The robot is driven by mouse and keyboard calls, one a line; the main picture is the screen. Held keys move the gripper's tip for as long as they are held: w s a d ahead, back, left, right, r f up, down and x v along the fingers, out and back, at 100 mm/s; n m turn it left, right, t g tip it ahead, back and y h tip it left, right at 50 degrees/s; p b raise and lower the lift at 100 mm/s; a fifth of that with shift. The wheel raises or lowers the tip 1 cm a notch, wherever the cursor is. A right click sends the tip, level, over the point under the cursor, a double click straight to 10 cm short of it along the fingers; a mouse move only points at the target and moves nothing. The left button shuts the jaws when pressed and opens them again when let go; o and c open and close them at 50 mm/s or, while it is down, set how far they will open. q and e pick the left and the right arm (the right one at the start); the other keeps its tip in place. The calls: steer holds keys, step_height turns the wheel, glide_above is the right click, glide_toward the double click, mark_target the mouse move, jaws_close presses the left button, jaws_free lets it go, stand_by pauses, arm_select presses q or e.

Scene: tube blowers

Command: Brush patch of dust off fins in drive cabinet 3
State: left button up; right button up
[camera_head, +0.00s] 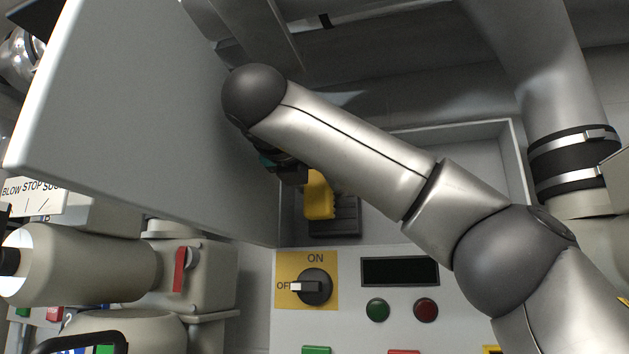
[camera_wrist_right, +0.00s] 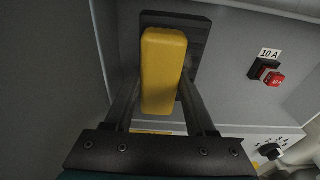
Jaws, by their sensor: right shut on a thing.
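An open cabinet (camera_head: 515,165) is in front of me in the head view, its grey door (camera_head: 130,110) swung out to the left. No cabinet number can be read. Dark fins (camera_head: 345,220) sit low inside it, and they show behind the yellow block in the wrist view (camera_wrist_right: 200,30). My right gripper (camera_wrist_right: 160,95) is shut on a yellow block (camera_wrist_right: 163,70), which looks like a brush handle; it also shows in the head view (camera_head: 319,195). The block is in front of the fins; contact cannot be told. No bristles or dust show. My left gripper is out of view.
A panel below the opening has an ON/OFF switch (camera_head: 314,287), a dark display (camera_head: 400,271), a green button (camera_head: 377,309) and a red button (camera_head: 426,309). A breaker with a red button (camera_wrist_right: 273,79) is right of the block. The door is close on the left.

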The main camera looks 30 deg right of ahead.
steer(key=shift+s+d+f+b, duration=0.1)
steer(key=shift+s+d+b, duration=0.6)
steer(key=shift+s+b, duration=0.25)
steer(key=shift+s+d, duration=0.25)
steer(key=shift+s, duration=0.05)
steer(key=shift+w+b, duration=0.25)
steer(key=shift+b, duration=0.25)
steer(key=shift+w+a+p, duration=0.5)
steer(key=shift+w+a, duration=0.3)
steer(key=shift+w, duration=0.05)
steer(key=shift+w+a, duration=0.15)
steer(key=shift+w, duration=0.1)
steer(key=shift+s+d+b, duration=0.55)
steer(key=shift+s+b, duration=0.1)
steer(key=shift+s+d+b, duration=1.1)
steer(key=shift+s+d, duration=0.4)
steer(key=shift+s, duration=0.25)
steer(key=shift+w+a+p, duration=0.65)
steer(key=shift+w+a, duration=0.35)
steer(key=shift+w, duration=0.2)
steer(key=shift+w+a+p, duration=0.65)
steer(key=shift+w+a, duration=0.35)
steer(key=shift+w, duration=0.2)
